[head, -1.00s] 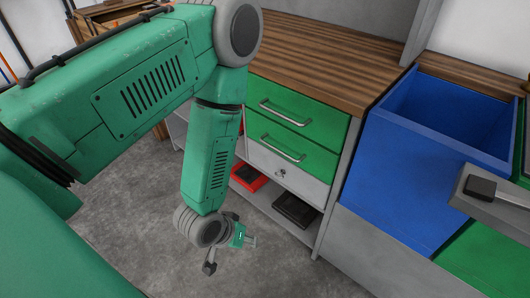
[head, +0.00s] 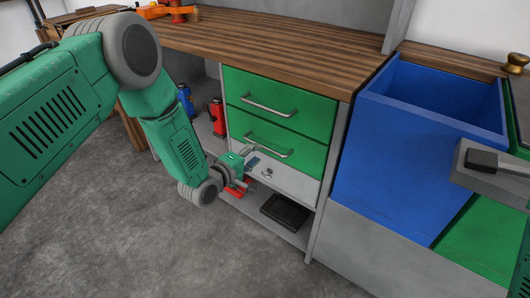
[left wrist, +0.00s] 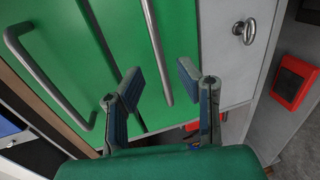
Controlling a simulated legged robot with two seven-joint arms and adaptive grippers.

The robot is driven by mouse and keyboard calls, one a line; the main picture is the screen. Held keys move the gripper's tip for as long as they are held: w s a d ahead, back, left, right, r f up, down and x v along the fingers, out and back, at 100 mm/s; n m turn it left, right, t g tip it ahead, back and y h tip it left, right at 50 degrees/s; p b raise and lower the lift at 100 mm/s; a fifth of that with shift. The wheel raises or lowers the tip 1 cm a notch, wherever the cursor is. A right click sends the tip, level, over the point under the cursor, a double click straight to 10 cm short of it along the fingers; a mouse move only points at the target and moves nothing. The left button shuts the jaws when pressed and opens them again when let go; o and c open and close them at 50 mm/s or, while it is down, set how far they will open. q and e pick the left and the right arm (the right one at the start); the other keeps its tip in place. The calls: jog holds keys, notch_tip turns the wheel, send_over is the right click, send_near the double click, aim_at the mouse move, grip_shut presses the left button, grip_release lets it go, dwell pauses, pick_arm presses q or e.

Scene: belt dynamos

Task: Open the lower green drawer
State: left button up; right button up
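The lower green drawer (head: 290,145) is shut in the cabinet, with a grey bar handle (head: 268,145) across its front. My left gripper (head: 252,162) is open, just below the left end of that handle. In the left wrist view, my left gripper (left wrist: 158,72) has its two fingers apart, and the lower drawer's handle (left wrist: 155,45) passes between them in the picture. I cannot tell whether the fingers reach around the handle; they are not closed on it. The upper green drawer (head: 285,100) is also shut; its handle (left wrist: 45,80) shows at left there. My right gripper is not visible.
A grey drawer with a key lock (head: 268,173) sits below the green ones. A black tray (head: 286,212) lies on the shelf beneath. A blue bin (head: 410,150) stands right of the cabinet. The wooden worktop (head: 270,48) is above; open floor lies in front.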

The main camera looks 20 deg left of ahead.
aim_at(266, 148)
pick_arm(q)
jog(key=shift+b+x, duration=0.7)
jog(key=shift+x, duration=2.15)
grip_shut()
